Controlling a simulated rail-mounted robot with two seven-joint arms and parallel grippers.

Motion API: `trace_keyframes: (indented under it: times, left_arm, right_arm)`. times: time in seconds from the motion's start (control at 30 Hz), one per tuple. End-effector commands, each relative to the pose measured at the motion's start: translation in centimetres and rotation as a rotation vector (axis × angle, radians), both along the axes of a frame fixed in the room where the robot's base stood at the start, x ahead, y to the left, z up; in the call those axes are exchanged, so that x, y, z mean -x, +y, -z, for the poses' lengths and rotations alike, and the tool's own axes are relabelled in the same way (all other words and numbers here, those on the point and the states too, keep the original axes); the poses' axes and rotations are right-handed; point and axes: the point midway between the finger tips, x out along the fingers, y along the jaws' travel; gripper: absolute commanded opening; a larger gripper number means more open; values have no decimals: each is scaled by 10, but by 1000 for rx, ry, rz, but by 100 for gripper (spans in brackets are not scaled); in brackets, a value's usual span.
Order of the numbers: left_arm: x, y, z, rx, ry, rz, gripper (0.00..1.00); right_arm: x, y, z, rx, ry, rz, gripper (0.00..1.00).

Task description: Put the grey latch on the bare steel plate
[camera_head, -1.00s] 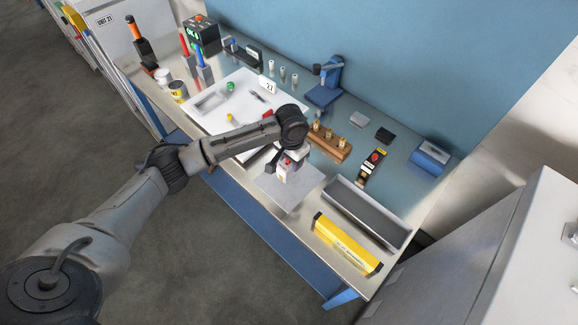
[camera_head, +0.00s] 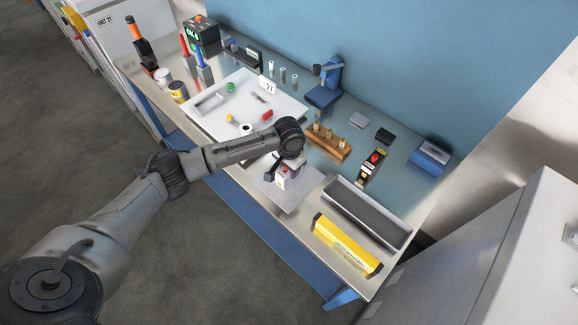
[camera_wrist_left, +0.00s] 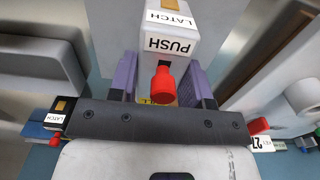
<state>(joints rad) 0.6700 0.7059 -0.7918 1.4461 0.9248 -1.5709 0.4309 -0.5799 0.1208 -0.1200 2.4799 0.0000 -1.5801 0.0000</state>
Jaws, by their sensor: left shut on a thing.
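My left gripper (camera_head: 284,172) is shut on the grey latch (camera_wrist_left: 172,38), a pale block with a red button and PUSH and LATCH labels. In the head view the latch (camera_head: 281,183) shows small under the gripper, over the bare steel plate (camera_head: 305,186). The plate is a light square at the bench's front. My wrist and gripper hide part of the latch and plate, and I cannot tell whether they touch. In the left wrist view the gripper's purple fingers (camera_wrist_left: 163,88) stand on both sides of the latch. My right gripper is not in view.
A dark latch with a red button (camera_head: 371,167) stands right of a wooden block with brass pieces (camera_head: 328,142). A grey trough (camera_head: 344,191) and yellow box (camera_head: 346,244) lie right of the plate. A white tray (camera_head: 208,122) with small parts lies left.

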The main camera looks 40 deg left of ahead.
Motion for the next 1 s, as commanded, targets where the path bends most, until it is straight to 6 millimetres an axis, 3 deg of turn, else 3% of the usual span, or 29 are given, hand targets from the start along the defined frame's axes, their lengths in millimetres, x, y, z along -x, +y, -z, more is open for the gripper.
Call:
trace_keyframes:
  times: [0.3, 0.6, 1.0]
  left_arm:
    - [0, 0, 0, 0, 0, 0, 70]
    - [0, 0, -3, 0, -1, 0, 70]
    - [-1, 0, -72, 0, -3, 1, 70]
  right_arm:
    - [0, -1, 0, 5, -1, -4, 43]
    - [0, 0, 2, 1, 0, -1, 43]
    - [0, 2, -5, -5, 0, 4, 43]
